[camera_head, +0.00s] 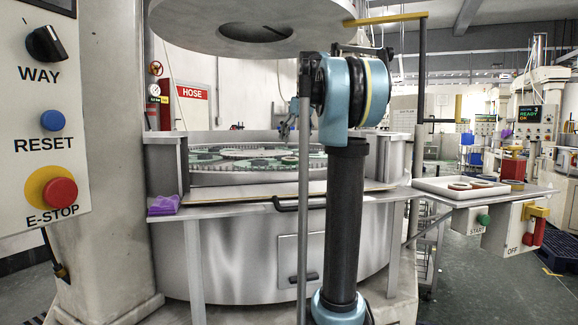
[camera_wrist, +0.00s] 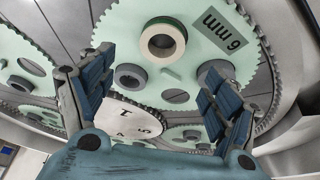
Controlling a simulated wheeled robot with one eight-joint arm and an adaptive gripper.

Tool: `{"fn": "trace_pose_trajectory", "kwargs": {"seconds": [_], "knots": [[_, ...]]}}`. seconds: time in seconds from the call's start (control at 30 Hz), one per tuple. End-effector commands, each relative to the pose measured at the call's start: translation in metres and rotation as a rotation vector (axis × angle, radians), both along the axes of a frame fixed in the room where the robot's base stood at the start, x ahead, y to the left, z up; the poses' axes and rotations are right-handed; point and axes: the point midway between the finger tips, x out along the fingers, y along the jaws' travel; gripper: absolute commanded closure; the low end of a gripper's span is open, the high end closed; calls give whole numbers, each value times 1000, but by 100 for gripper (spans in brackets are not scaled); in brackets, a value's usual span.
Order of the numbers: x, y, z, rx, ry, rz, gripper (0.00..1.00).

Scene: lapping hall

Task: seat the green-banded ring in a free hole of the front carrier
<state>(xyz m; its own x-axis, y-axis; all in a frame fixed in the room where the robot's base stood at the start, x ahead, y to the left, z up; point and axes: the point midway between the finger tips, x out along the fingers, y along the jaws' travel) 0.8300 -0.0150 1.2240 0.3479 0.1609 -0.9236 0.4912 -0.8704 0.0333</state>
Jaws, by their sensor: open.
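In the wrist view a ring with a cream face and a green band (camera_wrist: 163,42) is at a hole of the large pale green toothed carrier (camera_wrist: 122,30) marked "6 mm". I cannot tell whether it is fully down in the hole. My gripper (camera_wrist: 158,78) is open and empty, its blue-padded fingers spread wide below the ring in the picture and apart from it. A grey ring (camera_wrist: 130,76) is at the hole to the lower left; another is partly hidden by the right finger. In the head view the ring cannot be made out on the machine's plate.
Other carriers (camera_wrist: 20,72) and a white lettered disc (camera_wrist: 120,112) lie around. The machine's rim (camera_head: 260,178) surrounds the plate, and an upper plate (camera_head: 250,30) hangs overhead. A white tray with rings (camera_head: 440,186) is at right; a purple cloth (camera_head: 164,205) lies at left.

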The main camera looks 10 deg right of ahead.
Motion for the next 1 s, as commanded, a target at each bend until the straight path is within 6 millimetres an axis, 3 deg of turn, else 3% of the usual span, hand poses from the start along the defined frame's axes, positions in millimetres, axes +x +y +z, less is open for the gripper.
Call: {"fn": "trace_pose_trajectory", "kwargs": {"seconds": [0.2,0.47,0.73,1.0], "knots": [[11,5,-29,0,0,-1,19],[15,7,-43,0,0,-1,19],[26,13,-76,0,0,0,19],[29,14,-86,0,0,-1,19]]}}
